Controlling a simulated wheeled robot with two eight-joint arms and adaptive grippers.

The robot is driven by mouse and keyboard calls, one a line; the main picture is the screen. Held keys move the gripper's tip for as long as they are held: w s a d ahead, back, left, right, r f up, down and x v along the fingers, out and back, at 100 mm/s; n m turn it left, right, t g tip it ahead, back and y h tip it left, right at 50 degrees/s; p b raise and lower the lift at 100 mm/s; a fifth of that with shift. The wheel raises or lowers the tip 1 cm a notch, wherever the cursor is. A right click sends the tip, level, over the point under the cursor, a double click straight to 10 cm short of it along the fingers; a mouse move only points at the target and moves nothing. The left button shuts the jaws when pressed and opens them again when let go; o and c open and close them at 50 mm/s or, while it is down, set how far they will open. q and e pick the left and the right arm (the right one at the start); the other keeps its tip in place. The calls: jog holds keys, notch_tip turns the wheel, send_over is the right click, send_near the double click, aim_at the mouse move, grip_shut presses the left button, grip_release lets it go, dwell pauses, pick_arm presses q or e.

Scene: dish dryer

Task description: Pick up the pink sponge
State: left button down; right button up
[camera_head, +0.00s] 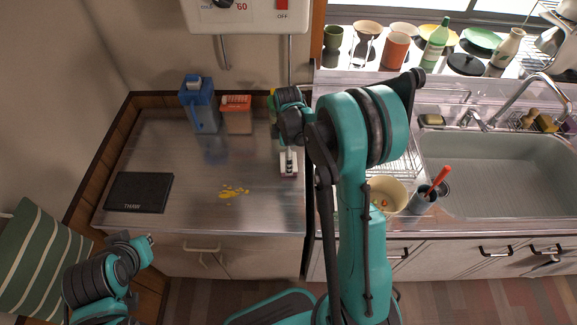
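I cannot clearly make out a pink sponge. A small pale block (283,170), perhaps the sponge, lies on the steel counter (190,160) at my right gripper. My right gripper (289,163) points down at this block, below the arm's dark wrist. Its fingers are too small to show whether they are open or shut, or whether they touch the block. My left gripper (148,240) is low at the left, in front of the counter and away from the block. Its finger opening is not clear.
A dark flat board (139,192) and yellow scraps (233,191) lie on the counter. A blue container (199,107) and an orange-topped box (237,115) stand at the back. Right of my arm are a cream bowl (389,192), a grey cup (421,200) and the sink (490,170).

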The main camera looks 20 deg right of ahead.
notch_tip(320, 180, down, 3)
jog(key=shift+w+d+f+b, duration=0.15)
jog(key=shift+b, duration=0.3)
jog(key=c, duration=1)
jog(key=shift+c, duration=0.2)
jog(key=shift+r, duration=0.25)
notch_tip(320, 180, up, 4)
jog(key=shift+r+p, duration=0.25)
jog(key=shift+p, duration=0.95)
jog(key=s+d+r+p, duration=0.3)
jog(key=s+d+r, duration=0.3)
jog(key=s+d, duration=0.2)
jog(key=shift+d, duration=0.35)
jog(key=shift+o, duration=0.2)
jog(key=shift+w+r, duration=0.1)
jog(key=shift+c, duration=0.6)
